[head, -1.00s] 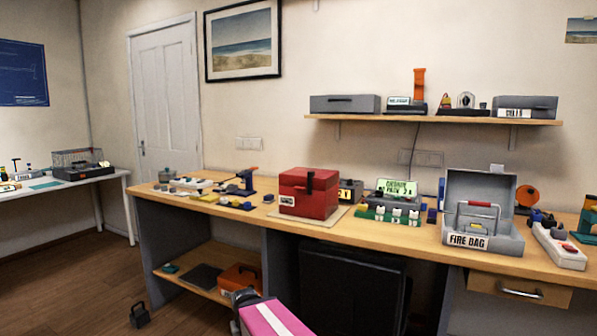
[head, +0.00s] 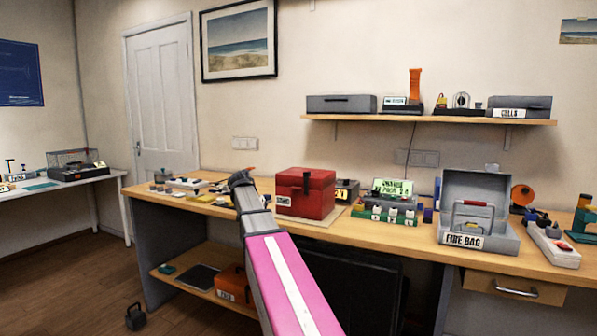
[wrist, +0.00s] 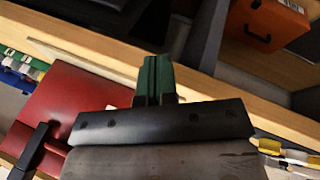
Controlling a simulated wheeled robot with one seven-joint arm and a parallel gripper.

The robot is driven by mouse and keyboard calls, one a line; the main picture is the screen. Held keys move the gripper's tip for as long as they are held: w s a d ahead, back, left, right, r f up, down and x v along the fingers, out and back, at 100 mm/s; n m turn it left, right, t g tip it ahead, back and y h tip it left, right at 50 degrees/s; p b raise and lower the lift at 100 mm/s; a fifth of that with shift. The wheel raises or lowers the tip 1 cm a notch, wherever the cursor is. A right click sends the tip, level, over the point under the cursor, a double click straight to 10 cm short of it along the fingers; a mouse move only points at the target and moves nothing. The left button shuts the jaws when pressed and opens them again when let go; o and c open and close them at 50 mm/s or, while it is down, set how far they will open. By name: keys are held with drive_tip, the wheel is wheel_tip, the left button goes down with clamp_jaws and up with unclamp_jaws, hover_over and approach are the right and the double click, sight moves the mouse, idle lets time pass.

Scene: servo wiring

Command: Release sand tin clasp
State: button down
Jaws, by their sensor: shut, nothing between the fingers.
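The sand tin appears to be the red lidded box (head: 290,203) on the wooden bench, with its lid down and a small pale label on its front. A black clasp (head: 307,181) runs down its front from the lid. In the wrist view the red tin (wrist: 75,100) fills the left side and its black clasp (wrist: 38,147) shows at lower left. My gripper's green fingers (wrist: 155,78) are together and empty, to the side of the tin and apart from the clasp. In the head view my arm's end is left of the tin; the fingertips are not clear there.
An open grey box marked FIRE BAG (head: 463,241) stands to the right. A green block strip (head: 385,215) and a display (head: 392,188) sit beside the tin. Small parts lie left of my arm. An orange case (head: 233,284) is on the lower shelf.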

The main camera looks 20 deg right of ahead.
drive_tip(key=w+d+r+m+h, duration=0.1)
drive_tip(key=d+r+m, duration=0.1)
drive_tip(key=r, duration=1.1)
drive_tip(key=w+d+r+m+g+h, duration=0.1)
drive_tip(key=d+r+m, duration=0.2)
drive_tip(key=r, duration=1.1)
drive_tip(key=shift+w+d, duration=0.3)
drive_tip(key=shift+d, duration=0.65)
